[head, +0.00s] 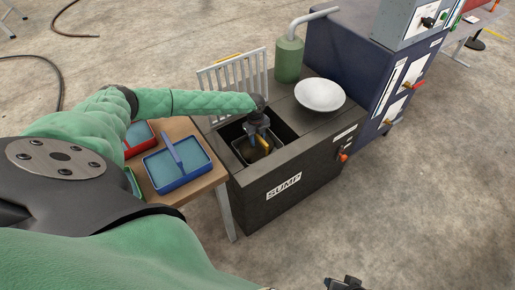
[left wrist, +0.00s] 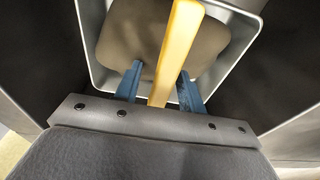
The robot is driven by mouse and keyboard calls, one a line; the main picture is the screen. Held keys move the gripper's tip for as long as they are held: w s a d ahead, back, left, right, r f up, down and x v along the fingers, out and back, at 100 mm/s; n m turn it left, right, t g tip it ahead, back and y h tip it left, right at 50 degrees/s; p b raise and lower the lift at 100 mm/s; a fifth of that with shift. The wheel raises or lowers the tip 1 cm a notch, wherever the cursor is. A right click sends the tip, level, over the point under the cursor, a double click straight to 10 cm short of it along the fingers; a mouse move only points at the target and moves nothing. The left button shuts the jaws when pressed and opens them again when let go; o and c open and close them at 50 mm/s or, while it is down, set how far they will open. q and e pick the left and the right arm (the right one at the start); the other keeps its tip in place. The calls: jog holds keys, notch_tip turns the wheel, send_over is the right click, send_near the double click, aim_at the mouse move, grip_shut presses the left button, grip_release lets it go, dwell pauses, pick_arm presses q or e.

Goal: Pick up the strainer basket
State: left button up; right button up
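The strainer basket (head: 243,155) sits inside the dark sump opening, a pale square rim with a yellow handle (head: 265,147) across it. In the left wrist view the basket's rim (left wrist: 92,58) surrounds a brownish mass (left wrist: 122,35), and the yellow handle (left wrist: 175,50) runs over it. My left gripper (head: 262,137) reaches down into the opening. Its blue fingers (left wrist: 160,85) are apart, one on each side of the handle, with a visible gap at least on the left side. At the bottom edge of the head view is a dark bit of my right gripper (head: 345,284), mostly cut off.
The sump box (head: 300,185) has a white bowl (head: 320,94) and a green canister (head: 288,62) on top. A wooden table (head: 205,182) at left holds blue (head: 163,178), red (head: 135,134) and green (head: 133,183) trays. A navy cabinet (head: 340,55) stands behind.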

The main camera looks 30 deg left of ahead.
pick_arm(q)
jog(key=shift+f, duration=0.5)
grip_shut()
jog(key=shift+r, duration=0.1)
